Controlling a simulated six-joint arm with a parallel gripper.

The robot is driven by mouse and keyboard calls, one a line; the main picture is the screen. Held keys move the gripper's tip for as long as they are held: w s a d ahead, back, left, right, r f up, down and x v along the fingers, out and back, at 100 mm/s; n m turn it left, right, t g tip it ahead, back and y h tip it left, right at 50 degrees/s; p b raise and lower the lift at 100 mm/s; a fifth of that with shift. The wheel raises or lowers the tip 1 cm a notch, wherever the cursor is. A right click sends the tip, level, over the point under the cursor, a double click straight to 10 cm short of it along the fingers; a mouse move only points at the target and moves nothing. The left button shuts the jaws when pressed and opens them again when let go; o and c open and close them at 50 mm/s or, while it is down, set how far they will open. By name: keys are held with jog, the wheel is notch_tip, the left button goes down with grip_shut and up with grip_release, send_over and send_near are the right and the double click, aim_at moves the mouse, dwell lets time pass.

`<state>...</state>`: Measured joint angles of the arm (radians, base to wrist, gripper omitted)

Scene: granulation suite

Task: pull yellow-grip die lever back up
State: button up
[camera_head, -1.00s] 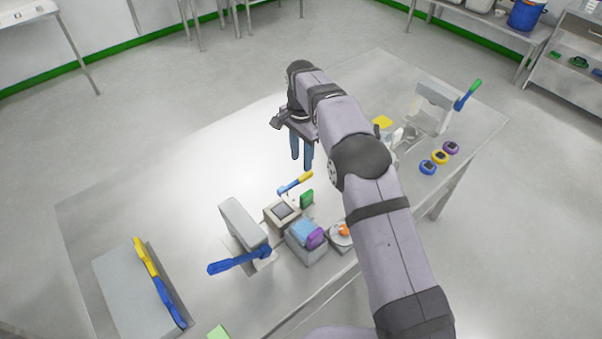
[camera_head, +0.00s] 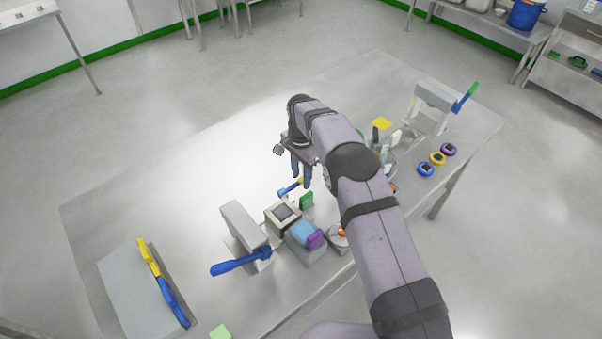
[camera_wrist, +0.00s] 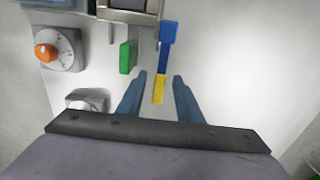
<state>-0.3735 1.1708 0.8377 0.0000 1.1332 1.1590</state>
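A small lever with a blue arm and a yellow grip (camera_wrist: 159,90) sticks out beside a boxy device with a dark screen (camera_head: 283,212). In the head view the lever's blue part (camera_head: 289,189) shows, while my gripper covers part of the yellow end. My gripper (camera_head: 301,178) is above the lever. In the wrist view my gripper (camera_wrist: 160,98) is open, with its two blue fingers on either side of the yellow grip. Gaps show on both sides. I cannot tell the height between the fingertips and the grip.
A green block (camera_head: 306,200) stands close to the lever. A dial with an orange knob (camera_wrist: 57,50) is on the left in the wrist view. A press with a blue lever (camera_head: 240,262) stands left of the device. The table (camera_head: 190,170) behind it is clear.

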aim_at(290, 186)
jog(key=shift+c, duration=0.6)
grip_shut()
jog(key=shift+a, duration=0.1)
jog(key=shift+s+a+r+t+h+b, duration=0.2)
jog(key=shift+r+t+h+b, duration=0.2)
jog(key=shift+t+h+b, duration=0.25)
jog(key=b, duration=0.1)
jog(key=t+h+b, duration=0.1)
jog(key=b, duration=0.1)
jog(key=shift+s+a+r+t+h, duration=0.25)
jog(key=shift+s+a+r, duration=0.05)
jog(key=shift+a+r, duration=0.1)
jog(key=t+h+b, duration=0.1)
jog(key=b, duration=0.2)
jog(key=s+a+r+t+h+b, duration=0.1)
jog(key=b, duration=0.3)
jog(key=shift+s+r+t, duration=0.15)
jog(key=shift+r+t, duration=0.05)
jog(key=shift+t, duration=0.1)
jog(key=h+b, duration=0.1)
jog(key=r+t+b, duration=0.1)
jog(key=b, duration=0.1)
jog(key=shift+s+a+r+h, duration=0.1)
jog(key=shift+s+a+h, duration=0.2)
jog(key=shift+a+h, duration=0.1)
jog(key=shift+d, duration=0.1)
